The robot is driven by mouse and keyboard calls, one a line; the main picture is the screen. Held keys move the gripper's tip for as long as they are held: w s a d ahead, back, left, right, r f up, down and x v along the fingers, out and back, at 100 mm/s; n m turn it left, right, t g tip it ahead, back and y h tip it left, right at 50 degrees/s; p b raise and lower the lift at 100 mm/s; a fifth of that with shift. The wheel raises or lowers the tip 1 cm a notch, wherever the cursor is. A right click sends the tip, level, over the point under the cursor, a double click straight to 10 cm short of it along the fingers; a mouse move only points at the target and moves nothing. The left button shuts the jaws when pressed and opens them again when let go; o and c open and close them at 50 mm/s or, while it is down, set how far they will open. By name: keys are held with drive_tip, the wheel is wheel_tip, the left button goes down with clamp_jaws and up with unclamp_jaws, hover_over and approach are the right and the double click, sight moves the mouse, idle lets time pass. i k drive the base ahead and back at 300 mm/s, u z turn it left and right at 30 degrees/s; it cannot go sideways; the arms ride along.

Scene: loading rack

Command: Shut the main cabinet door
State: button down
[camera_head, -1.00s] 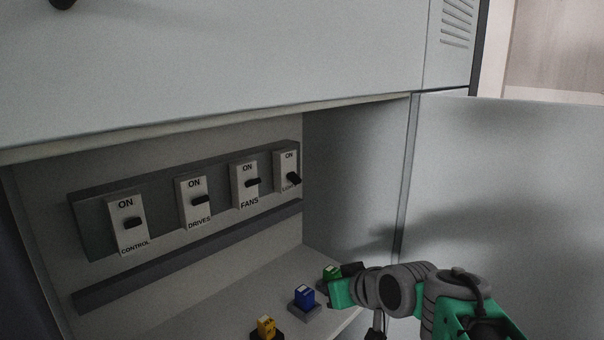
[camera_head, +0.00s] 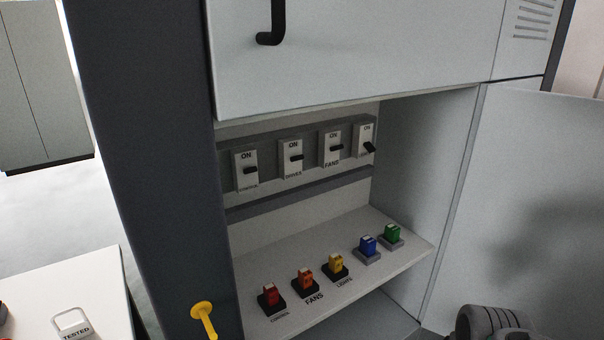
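The cabinet door (camera_head: 540,150) stands wide open at the right. It is a plain light grey panel joined along the right side of the cabinet opening, and its lower and right parts run out of view. The cabinet (camera_head: 432,150) is open at the front, so its inside is visible. Only a dark grey rounded link of my arm shows at the bottom right corner, in front of the door's lower part. My gripper is outside the frame.
Inside, several labelled switches line the back wall and several coloured blocks stand on a shelf (camera_head: 400,262). A closed upper panel (camera_head: 370,45) has a black handle (camera_head: 273,25). A yellow lever (camera_head: 203,315) is on the dark left post (camera_head: 145,150). A white table (camera_head: 95,280) stands lower left.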

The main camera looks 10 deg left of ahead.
sight(526, 235)
drive_tip(key=z, duration=0.85)
drive_tip(key=i, duration=0.7)
drive_tip(key=u, duration=1.9)
